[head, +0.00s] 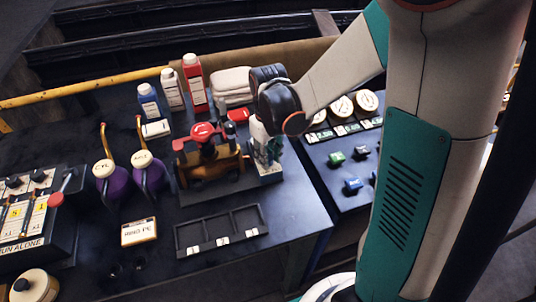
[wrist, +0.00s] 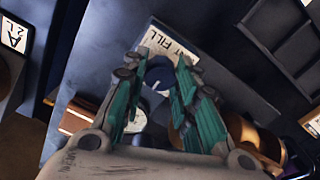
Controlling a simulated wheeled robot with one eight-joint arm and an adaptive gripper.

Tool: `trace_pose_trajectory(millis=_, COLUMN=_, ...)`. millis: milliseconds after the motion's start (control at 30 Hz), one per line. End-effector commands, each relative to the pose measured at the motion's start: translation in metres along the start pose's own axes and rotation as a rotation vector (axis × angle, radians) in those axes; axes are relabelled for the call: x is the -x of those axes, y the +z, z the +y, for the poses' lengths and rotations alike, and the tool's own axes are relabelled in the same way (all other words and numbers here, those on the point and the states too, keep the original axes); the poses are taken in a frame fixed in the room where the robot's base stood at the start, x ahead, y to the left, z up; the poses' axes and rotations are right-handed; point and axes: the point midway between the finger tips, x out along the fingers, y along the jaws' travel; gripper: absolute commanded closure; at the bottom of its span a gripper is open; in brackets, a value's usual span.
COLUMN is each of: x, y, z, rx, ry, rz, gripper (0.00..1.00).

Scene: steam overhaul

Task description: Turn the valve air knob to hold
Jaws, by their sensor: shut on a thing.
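In the wrist view, the two green fingers of my gripper (wrist: 162,78) are closed around a dark, rounded knob (wrist: 160,70), with a pale label reading "FILL" (wrist: 182,43) just beyond it. The fingers cover much of the knob, and I cannot read its pointer setting. In the head view, my gripper (head: 266,148) points down at a small unit with a pale label plate (head: 270,171), right of the brass valve body (head: 210,168) with its red handwheel (head: 205,131). The knob is hidden there by my gripper.
Purple oil cans (head: 111,182) and several bottles (head: 194,82) stand left and behind. A dark compartment tray (head: 220,232) lies in front. Round white dials (head: 342,106) and coloured knobs (head: 352,186) are on the right-hand surface. A gap separates the two surfaces.

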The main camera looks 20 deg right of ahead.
Motion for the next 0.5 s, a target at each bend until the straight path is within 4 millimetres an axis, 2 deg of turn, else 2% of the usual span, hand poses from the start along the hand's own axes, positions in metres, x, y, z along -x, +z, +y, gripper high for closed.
trace_pose_trajectory(millis=400, x=0.0, y=0.0002, z=0.0, rx=0.005, ry=0.0, rz=-0.001, gripper=0.97)
trace_pose_trajectory(millis=433, x=0.0, y=0.0002, z=0.0, rx=0.005, ry=0.0, rz=-0.001, gripper=0.66)
trace_pose_trajectory(millis=500, x=0.0, y=0.0002, z=0.0, rx=0.005, ry=0.0, rz=-0.001, gripper=0.52)
